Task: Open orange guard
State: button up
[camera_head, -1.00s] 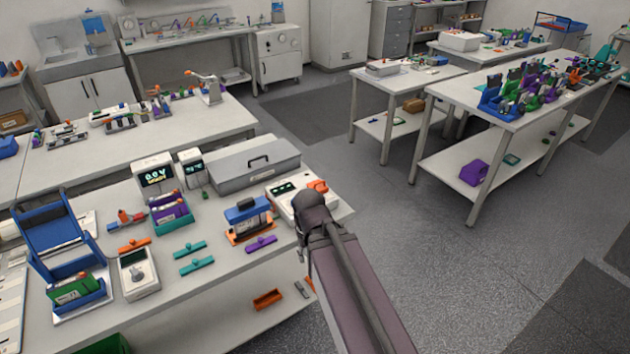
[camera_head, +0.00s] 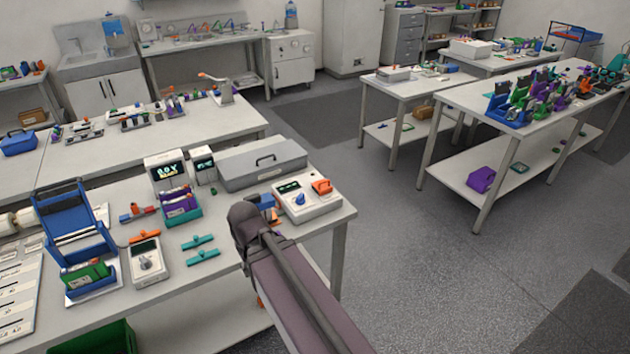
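The orange guard (camera_head: 322,187) sits at the back right of a white cycler box (camera_head: 307,205) near the right end of the near bench. The box also has a dark display (camera_head: 288,187) and a blue knob (camera_head: 299,199). The guard looks lowered, but its exact angle is too small to tell. My dark arm reaches up from the bottom, left of the box, and its rounded joint stands in front of the bench edge. My gripper's fingers do not show.
A blue-topped module (camera_head: 265,201) is mostly hidden behind my arm. A grey lidded case (camera_head: 262,163) lies behind the box. Teal clips (camera_head: 202,257) and a white meter (camera_head: 147,262) lie to the left. The floor right of the bench (camera_head: 420,260) is clear.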

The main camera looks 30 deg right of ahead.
aim_at(324, 186)
jog(key=u, duration=0.25)
jog(key=k, duration=0.9)
jog(key=z, duration=0.8)
jog(key=i, duration=1)
jog(key=z, duration=0.05)
